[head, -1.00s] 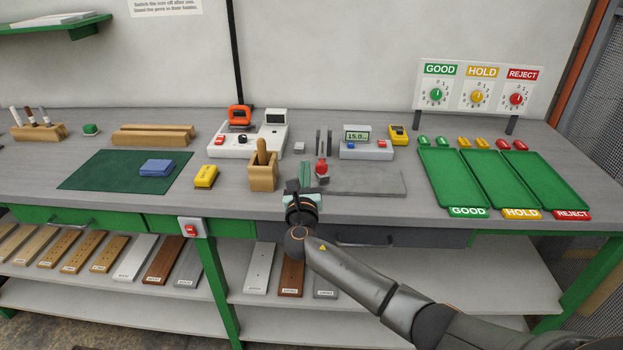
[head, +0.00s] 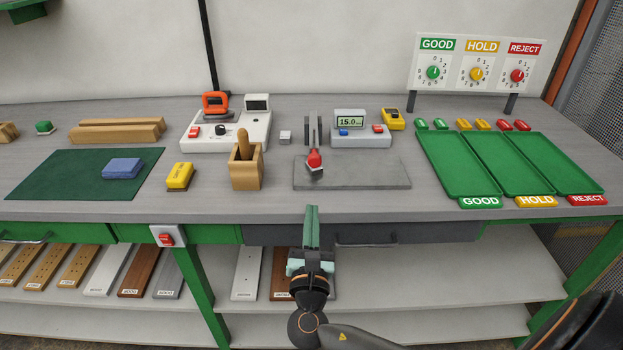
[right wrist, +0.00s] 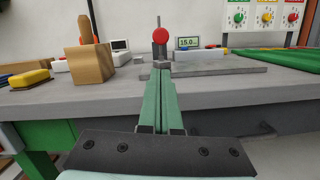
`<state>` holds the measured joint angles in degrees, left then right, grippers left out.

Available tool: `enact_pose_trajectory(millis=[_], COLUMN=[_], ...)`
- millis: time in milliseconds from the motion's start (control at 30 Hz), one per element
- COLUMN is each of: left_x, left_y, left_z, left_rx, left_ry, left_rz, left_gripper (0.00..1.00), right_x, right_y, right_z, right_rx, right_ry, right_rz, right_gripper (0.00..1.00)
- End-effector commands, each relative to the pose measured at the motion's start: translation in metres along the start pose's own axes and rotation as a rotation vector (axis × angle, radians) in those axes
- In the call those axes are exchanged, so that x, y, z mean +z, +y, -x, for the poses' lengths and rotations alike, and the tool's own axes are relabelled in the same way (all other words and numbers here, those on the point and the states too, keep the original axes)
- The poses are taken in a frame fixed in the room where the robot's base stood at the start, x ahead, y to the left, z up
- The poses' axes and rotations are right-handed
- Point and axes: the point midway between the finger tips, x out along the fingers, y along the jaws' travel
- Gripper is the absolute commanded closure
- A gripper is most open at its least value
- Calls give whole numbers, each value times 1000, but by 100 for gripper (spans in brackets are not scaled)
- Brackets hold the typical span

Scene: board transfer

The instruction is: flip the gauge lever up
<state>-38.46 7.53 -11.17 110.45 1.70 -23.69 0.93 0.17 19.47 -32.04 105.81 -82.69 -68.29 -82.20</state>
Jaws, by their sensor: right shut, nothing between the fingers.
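The gauge (head: 313,128) has grey uprights at the back of a flat grey plate (head: 365,174). Its lever carries a red knob (head: 314,159), which sits in front of the uprights. In the right wrist view the red knob (right wrist: 160,36) stands above the plate, in line with my fingers. I cannot tell the lever's exact angle. My right gripper (head: 311,208) is shut and empty, with green fingers together, in front of the bench edge and apart from the knob. In the right wrist view its fingertips (right wrist: 160,70) appear below the knob. My left gripper is not in view.
A wooden holder (head: 246,174) stands left of the plate. A display box (head: 360,136) reading 15.0 stands behind the plate. Green trays (head: 460,170) lie to the right, a green mat (head: 60,180) to the left. The plate's right part is clear.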

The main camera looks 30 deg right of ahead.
Motion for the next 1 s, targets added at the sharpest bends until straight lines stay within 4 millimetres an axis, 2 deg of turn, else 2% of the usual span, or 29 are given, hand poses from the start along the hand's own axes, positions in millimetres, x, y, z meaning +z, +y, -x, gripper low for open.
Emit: enact_pose_trajectory(millis=[133, 233, 500, 700, 1000], left_x=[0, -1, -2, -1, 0], left_y=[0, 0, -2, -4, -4], left_z=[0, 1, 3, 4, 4], left_rx=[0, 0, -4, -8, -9], left_ry=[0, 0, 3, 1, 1], left_rz=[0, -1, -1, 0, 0], left_gripper=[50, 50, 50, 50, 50], right_x=[0, 0, 1, 0, -1], right_y=[0, 0, 0, 0, 0], right_z=[-4, -15, -65, -92, -101], right_rx=[1, 0, 0, 0, 1], right_ry=[0, -2, -2, 0, 2], right_rz=[1, 3, 3, 3, 2], right_gripper=[100, 100, 100, 100, 100])
